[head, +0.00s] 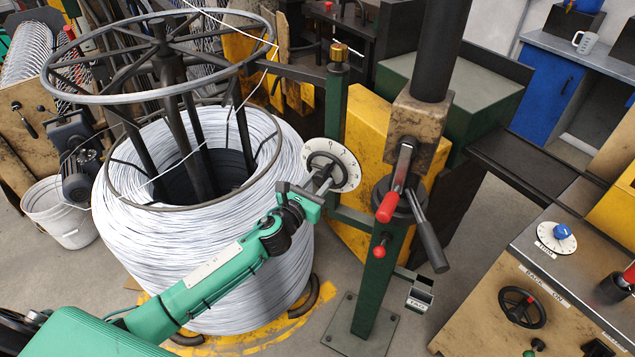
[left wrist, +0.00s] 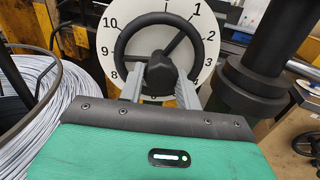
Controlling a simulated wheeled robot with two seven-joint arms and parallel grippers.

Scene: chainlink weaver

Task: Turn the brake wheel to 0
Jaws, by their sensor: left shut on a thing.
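The brake wheel (head: 325,168) is a small black handwheel in front of a round white dial (head: 347,157), beside the wire coil. In the left wrist view the wheel (left wrist: 122,48) faces me, with the dial (left wrist: 108,38) behind it. The dial shows 8, 9 and 10 at the left and 1, 2 and 3 at the right; the figure at the top is cut off. One spoke points up and right toward the 1. My left gripper (head: 321,186) is shut on the wheel's hub, with one finger on each side (left wrist: 160,88). My right gripper is not in view.
A large coil of white wire (head: 130,240) stands left of the wheel under a round metal frame (head: 60,85). A green post (head: 375,290) with red-tipped levers (head: 387,207) stands just right of the wheel. A workbench (head: 490,295) with a blue knob (head: 562,231) is at the lower right.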

